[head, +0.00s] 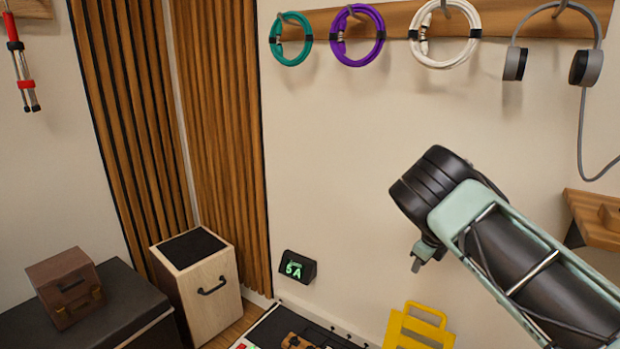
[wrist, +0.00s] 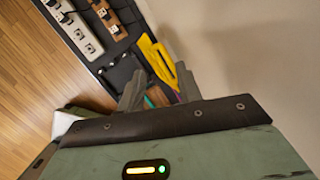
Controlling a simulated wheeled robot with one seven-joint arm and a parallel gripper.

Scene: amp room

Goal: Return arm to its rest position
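My arm extends from the lower right of the head view, raised in front of the pale wall. My gripper (head: 424,258) hangs at its end, small and partly hidden behind the wrist. In the wrist view, my gripper (wrist: 160,90) shows two grey fingers standing apart. I see nothing clearly held between them; the floor-level gear lies beyond.
A yellow stand (head: 418,326) is below my gripper, beside a dark pedalboard (head: 270,331). Coiled cables, including a white one (head: 445,35), and headphones (head: 552,55) hang above. A wooden shelf (head: 596,222) is at right. A wooden box (head: 205,290) stands left.

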